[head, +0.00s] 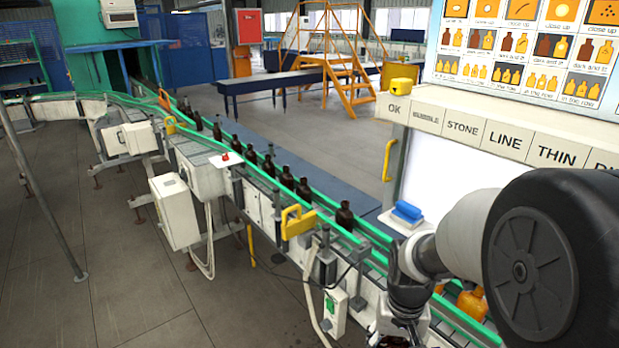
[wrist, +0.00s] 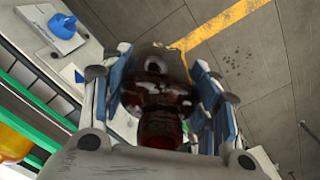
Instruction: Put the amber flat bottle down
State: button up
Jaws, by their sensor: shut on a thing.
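My gripper (wrist: 163,75) is shut on a dark amber flat bottle (wrist: 158,105) in the wrist view. The blue-padded fingers press it from both sides. Its neck points toward the gripper's palm, and floor shows beyond it. In the head view my gripper (head: 404,305) is at the lower right, above or beside the conveyor's near end. The held bottle cannot be made out clearly there.
A conveyor (head: 290,205) with green rails carries several dark bottles (head: 344,215) in a row. An orange bottle (head: 472,302) stands near my arm. A white ledge (head: 395,222) holds a blue object (head: 407,211). A labelled sorting panel (head: 495,135) rises behind it.

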jog(key=w+a+f+n, duration=0.2)
jog(key=w+f, duration=0.1)
jog(key=f, duration=0.1)
jog(key=shift+w+a+f, duration=0.15)
jog(key=shift+a+f, duration=0.05)
jog(key=shift+f, duration=0.1)
